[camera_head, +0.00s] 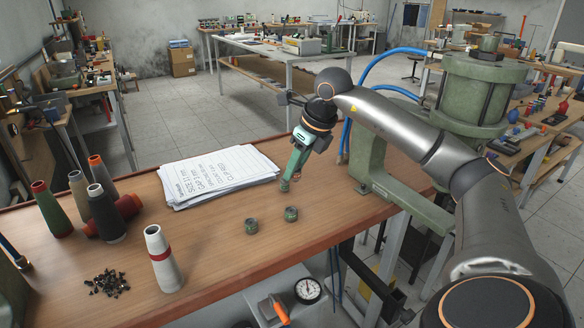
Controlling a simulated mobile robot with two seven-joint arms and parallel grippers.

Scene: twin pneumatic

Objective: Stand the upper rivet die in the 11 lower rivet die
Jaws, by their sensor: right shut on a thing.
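My right gripper (290,172) reaches in from the right, points down and is shut on a small greenish piece, the upper rivet die (284,186). It holds the piece above the wooden table, behind two short green round dies. One lower rivet die (251,226) stands at the left and the other lower rivet die (291,214) at the right, nearer below the gripper. The held piece is apart from both. Any number marks on the dies are too small to read. My left gripper is not in view.
A stack of printed paper sheets (218,176) lies left of the gripper. Thread cones (162,258) and dark bits (106,283) are at the table's left. A green pneumatic press (380,165) stands at the right. A dial gauge (307,290) is below the front edge.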

